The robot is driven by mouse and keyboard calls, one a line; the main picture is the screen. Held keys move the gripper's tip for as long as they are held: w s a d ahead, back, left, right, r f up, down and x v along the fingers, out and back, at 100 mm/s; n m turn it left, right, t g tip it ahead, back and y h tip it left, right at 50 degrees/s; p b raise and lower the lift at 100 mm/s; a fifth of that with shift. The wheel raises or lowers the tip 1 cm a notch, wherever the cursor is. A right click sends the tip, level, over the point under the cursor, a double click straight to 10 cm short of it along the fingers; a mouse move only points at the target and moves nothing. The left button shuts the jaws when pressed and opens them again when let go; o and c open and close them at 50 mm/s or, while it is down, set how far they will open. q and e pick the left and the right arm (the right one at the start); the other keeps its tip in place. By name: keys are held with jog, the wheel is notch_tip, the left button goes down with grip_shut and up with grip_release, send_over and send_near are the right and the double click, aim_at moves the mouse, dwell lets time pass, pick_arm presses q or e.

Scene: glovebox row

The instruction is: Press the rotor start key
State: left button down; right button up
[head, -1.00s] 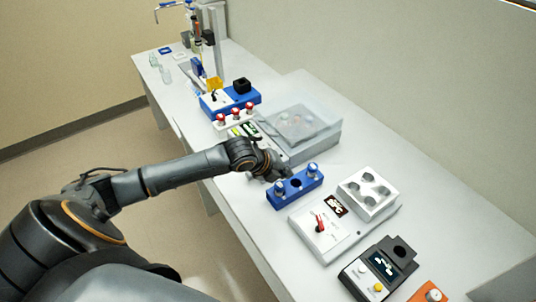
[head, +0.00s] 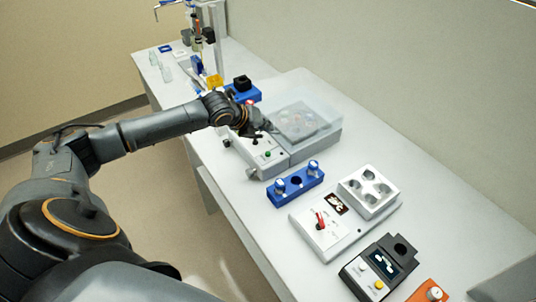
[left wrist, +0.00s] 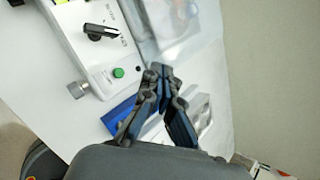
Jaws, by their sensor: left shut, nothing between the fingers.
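A grey instrument (head: 300,150) with a clear cover (head: 318,98) sits mid-table; a round rotor shows faintly under the cover. The left wrist view also shows the green key (left wrist: 118,72) and black knob (left wrist: 102,32). My left gripper (head: 264,127) is above the panel, beyond the green key. Its fingertips (left wrist: 158,72) are together and empty, to the right of the key in the wrist view, apart from it. My right gripper is out of view.
My arm partly hides a blue holder (head: 245,92).

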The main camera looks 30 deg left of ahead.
pick_arm(q)
jog(key=b, duration=0.6)
send_over(266, 154)
notch_tip(266, 154, down, 6)
jog(key=shift+r, duration=0.1)
jog(key=shift+f+b, duration=0.35)
jog(key=shift+f, duration=0.85)
jog(key=shift+f, duration=0.4)
